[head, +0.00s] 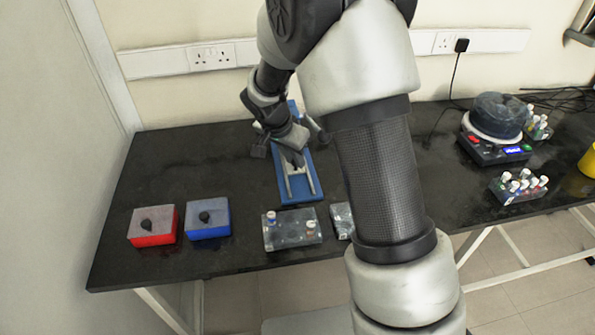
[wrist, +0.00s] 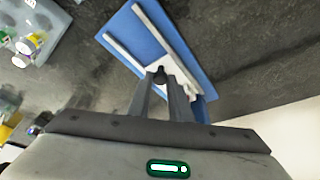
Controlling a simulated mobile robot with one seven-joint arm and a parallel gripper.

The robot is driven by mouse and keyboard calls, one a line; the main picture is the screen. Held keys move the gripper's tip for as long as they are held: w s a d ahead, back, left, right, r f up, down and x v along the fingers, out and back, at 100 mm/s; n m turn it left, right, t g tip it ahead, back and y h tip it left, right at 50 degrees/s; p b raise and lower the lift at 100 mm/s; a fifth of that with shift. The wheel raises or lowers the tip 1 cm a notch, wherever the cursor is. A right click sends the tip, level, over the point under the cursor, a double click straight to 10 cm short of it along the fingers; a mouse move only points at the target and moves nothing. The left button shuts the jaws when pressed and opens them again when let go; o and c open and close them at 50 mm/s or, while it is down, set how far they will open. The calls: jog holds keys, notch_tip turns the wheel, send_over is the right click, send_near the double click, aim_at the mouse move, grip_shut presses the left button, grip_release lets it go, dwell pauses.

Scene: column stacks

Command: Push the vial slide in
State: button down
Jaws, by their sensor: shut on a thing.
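The vial slide is a white carriage with a dark knob, on a blue base (head: 287,187) with two pale rails. In the wrist view the white carriage (wrist: 180,73) sits at the near end of the rails, and the blue base (wrist: 143,38) extends beyond it. My gripper (wrist: 161,76) is shut on the dark knob of the carriage. In the head view my gripper (head: 293,158) reaches down over the carriage, and the arm partly hides the back of the base. I cannot make out a vial on the carriage.
A red box (head: 152,228) and a blue box (head: 207,219) stand at the front left. A clear rack (head: 291,231) holding vials stands in front of the base. A centrifuge-like device (head: 497,130) and another vial rack (head: 519,187) stand to the right. The table's left back is clear.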

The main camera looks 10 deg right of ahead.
jog(key=shift+w+r, duration=0.1)
jog(key=shift+w, duration=0.25)
jog(key=c, duration=1.6)
grip_release()
jog(key=shift+w, duration=0.1)
jog(key=shift+c, duration=0.2)
jog(key=p+v, duration=0.2)
jog(key=v, duration=1.5)
jog(key=shift+r, duration=0.15)
jog(key=shift+r, duration=0.1)
